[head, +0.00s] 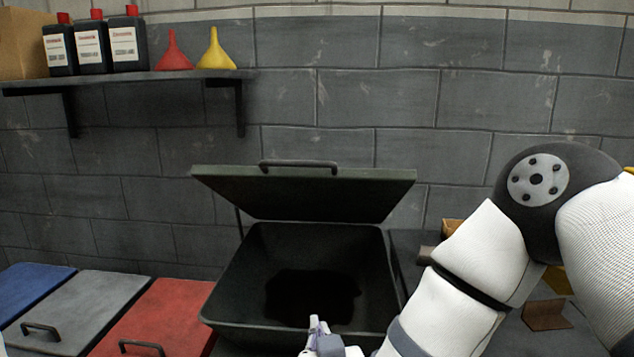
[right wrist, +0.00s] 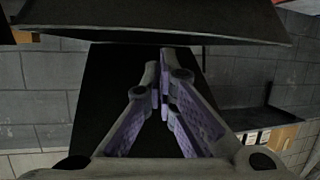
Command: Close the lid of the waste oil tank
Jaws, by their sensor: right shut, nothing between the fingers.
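The waste oil tank (head: 240,285) is a dark open box in the middle of the head view, with a black pool of oil (head: 312,297) inside. Its lid (head: 310,195) stands raised and tilted at the back, with a bar handle (head: 298,164) along its top edge. My right gripper (head: 322,330) is low in front of the tank's near side, its fingers together and empty. In the right wrist view the gripper (right wrist: 160,85) has its fingertips together, with dark panels around it; I cannot tell which is the lid. My left gripper is out of view.
Red (head: 165,315), grey (head: 80,310) and blue (head: 30,285) lidded bins stand left of the tank. A wall shelf (head: 130,78) holds bottles (head: 93,48) and red and yellow funnels (head: 213,54). The block wall (head: 440,100) is behind. My right arm covers the right side.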

